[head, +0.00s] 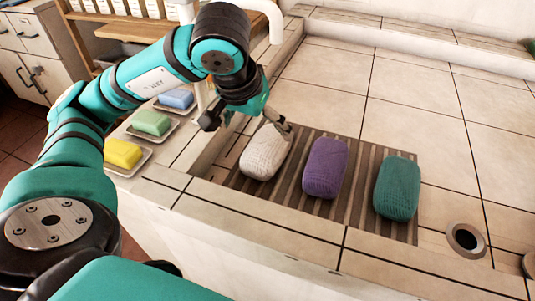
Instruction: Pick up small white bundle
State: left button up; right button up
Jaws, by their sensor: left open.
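The small white bundle (263,157) lies at the left end of a striped brown mat (294,190) in the head view. It looks like rolled, knitted cloth. A purple bundle (325,168) and a green bundle (397,188) lie to its right on the same mat, apart from one another. My left gripper (249,127) is open above the far end of the white bundle, with one finger at its far right edge. I cannot tell whether the finger touches it. My right gripper is not in view.
Yellow (123,154), green (151,122) and blue (177,98) soap bars sit on dishes at the left. A round drain hole (466,239) is at the right. The tiled surface behind the mat is clear. A white pipe (272,20) stands at the back.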

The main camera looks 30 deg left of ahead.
aim_at(265, 145)
pick_arm(q)
jog(key=b+x, duration=0.1)
jog(key=x, duration=0.6)
jog(key=shift+w+f, duration=0.15)
jog(key=shift+f, duration=0.1)
jog(key=x, duration=0.5)
jog(key=shift+a+b, duration=0.1)
jog(key=shift+b, duration=0.25)
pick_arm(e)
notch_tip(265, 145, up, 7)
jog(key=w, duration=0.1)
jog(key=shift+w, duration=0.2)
pick_arm(q)
jog(key=shift+c, duration=0.3)
jog(key=c, duration=1.1)
